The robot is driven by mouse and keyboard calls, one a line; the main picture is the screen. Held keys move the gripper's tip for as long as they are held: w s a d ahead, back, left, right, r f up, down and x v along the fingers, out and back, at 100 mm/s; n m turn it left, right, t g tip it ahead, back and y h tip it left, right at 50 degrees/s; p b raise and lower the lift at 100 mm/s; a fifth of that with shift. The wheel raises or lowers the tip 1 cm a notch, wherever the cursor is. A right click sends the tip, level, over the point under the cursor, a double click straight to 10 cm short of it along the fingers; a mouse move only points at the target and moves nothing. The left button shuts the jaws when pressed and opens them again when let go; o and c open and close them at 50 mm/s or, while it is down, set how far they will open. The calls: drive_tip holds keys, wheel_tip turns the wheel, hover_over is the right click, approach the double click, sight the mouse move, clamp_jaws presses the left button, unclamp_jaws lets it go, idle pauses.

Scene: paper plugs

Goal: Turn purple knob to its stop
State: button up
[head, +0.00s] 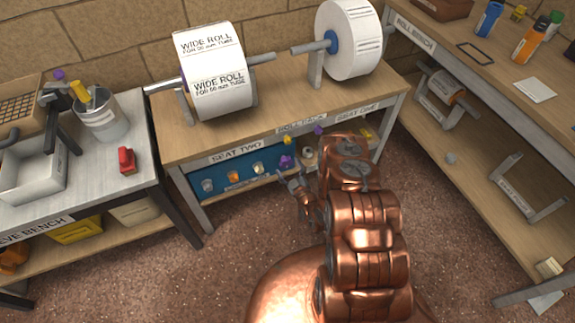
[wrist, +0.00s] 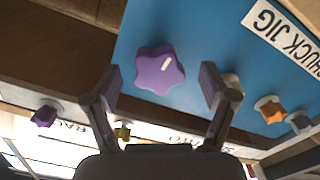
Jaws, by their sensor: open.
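The purple knob (wrist: 160,70) is a lobed, star-shaped knob on a blue panel (wrist: 200,30), with a short white mark slanting toward the upper right in the wrist view. My gripper (wrist: 161,80) is open, with one finger to each side of the knob in the wrist view. I see no contact. In the head view my gripper (head: 289,178) is just below the knob, partly hidden by my copper arm.
An orange knob (wrist: 270,109) and a grey knob (wrist: 299,122) are to the right on the panel, near the "CHUCK JIG" label (wrist: 285,35). Another purple piece (wrist: 44,115) and a yellow one (wrist: 122,132) are along the bench edge. Paper rolls (head: 212,75) stand above.

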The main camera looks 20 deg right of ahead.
sight(287, 164)
drive_tip(key=shift+s+r, duration=0.15)
drive_tip(key=shift+s, duration=0.3)
drive_tip(key=shift+s+b, duration=0.4)
drive_tip(key=shift+s, duration=0.65)
drive_tip(key=m, duration=0.5)
drive_tip(key=shift+m, duration=0.4)
drive_tip(key=m, duration=0.6)
drive_tip(key=shift+w, duration=0.1)
drive_tip(key=shift+w, duration=1.9)
